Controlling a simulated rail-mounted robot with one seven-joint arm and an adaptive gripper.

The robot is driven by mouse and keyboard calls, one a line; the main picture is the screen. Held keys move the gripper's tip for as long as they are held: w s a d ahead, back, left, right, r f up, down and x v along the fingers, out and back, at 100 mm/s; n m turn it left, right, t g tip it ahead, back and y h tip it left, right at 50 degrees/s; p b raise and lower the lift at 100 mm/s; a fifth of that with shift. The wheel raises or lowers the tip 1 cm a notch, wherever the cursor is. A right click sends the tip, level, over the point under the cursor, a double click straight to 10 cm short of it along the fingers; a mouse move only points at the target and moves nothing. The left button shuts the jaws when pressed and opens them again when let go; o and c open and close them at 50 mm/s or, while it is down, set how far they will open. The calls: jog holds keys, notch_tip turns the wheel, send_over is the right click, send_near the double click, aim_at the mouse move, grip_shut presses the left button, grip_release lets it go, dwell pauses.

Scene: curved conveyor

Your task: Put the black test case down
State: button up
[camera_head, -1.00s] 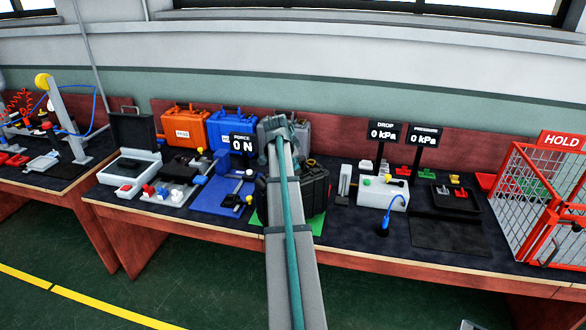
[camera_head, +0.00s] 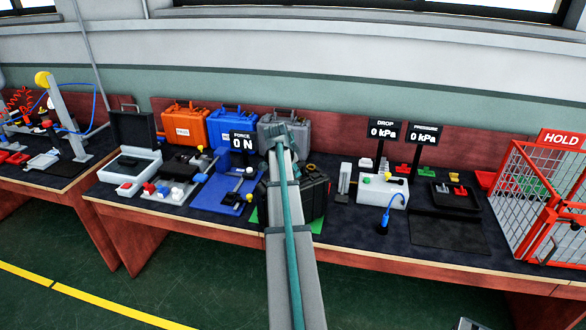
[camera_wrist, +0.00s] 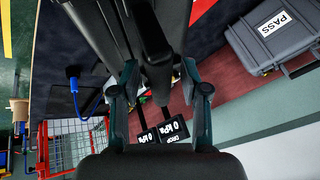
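The black test case (camera_head: 313,196) stands upright at the bench's front edge, over a green mat (camera_head: 318,226). I cannot tell whether the case's base touches the mat.
A grey case (camera_head: 300,127) marked PASS in the wrist view (camera_wrist: 275,25), a blue case (camera_head: 225,124) and an orange case (camera_head: 184,127) stand behind. A blue fixture (camera_head: 222,192) is close on the left.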

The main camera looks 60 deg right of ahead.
jog(key=shift+r, duration=0.1)
jog(key=w+b+v, duration=0.1)
jog(key=b+v, duration=0.1)
jog(key=v, duration=1)
jog(key=shift+s+b, duration=0.35)
jog(key=shift+s, duration=0.1)
